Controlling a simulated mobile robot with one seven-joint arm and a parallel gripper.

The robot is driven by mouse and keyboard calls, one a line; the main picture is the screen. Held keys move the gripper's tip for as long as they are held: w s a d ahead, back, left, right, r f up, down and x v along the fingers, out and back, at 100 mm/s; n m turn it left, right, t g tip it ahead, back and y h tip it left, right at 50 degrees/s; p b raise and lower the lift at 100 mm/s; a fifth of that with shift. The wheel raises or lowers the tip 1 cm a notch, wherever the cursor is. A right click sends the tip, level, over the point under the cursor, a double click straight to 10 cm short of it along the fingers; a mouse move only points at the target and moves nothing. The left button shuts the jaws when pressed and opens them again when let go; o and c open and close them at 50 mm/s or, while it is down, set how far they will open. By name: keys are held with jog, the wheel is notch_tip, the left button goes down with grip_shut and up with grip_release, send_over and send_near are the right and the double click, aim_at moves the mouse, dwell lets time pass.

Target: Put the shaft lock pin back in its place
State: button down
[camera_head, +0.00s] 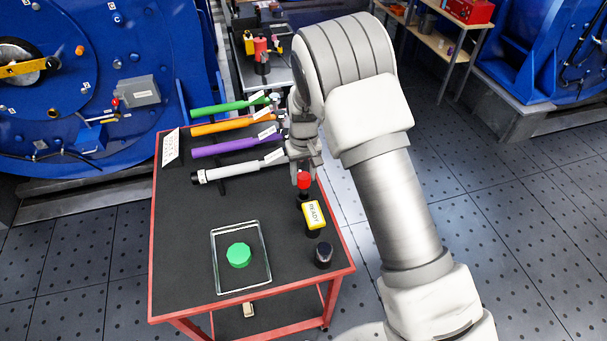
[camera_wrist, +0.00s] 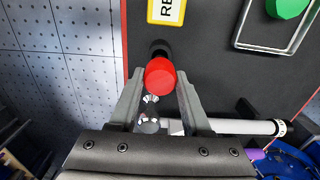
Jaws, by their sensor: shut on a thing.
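A pin with a red knob, which I take for the shaft lock pin (camera_head: 304,181), is at my gripper (camera_head: 303,173) over the right side of the cart. In the wrist view, the red knob (camera_wrist: 160,77) sits between the two fingertips of my gripper (camera_wrist: 160,86), which is shut on it. A dark part (camera_wrist: 160,49) shows just past the knob. I cannot tell whether the pin's lower end touches the cart or a holder.
The red-framed cart (camera_head: 172,245) bears a yellow READY block (camera_head: 313,215), a black knob (camera_head: 323,256), a clear tray (camera_head: 216,262) with a green cap (camera_head: 238,255), and several coloured-handled tools (camera_head: 230,146). A blue motor housing (camera_head: 150,40) stands behind left.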

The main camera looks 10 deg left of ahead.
aim_at(303, 188)
jog(key=shift+f+b, duration=2.05)
jog(key=shift+f, duration=0.8)
jog(key=shift+c, duration=1.4)
grip_release()
jog(key=shift+r, duration=0.1)
notch_tip(303, 188, up, 17)
jog(key=shift+r, duration=0.2)
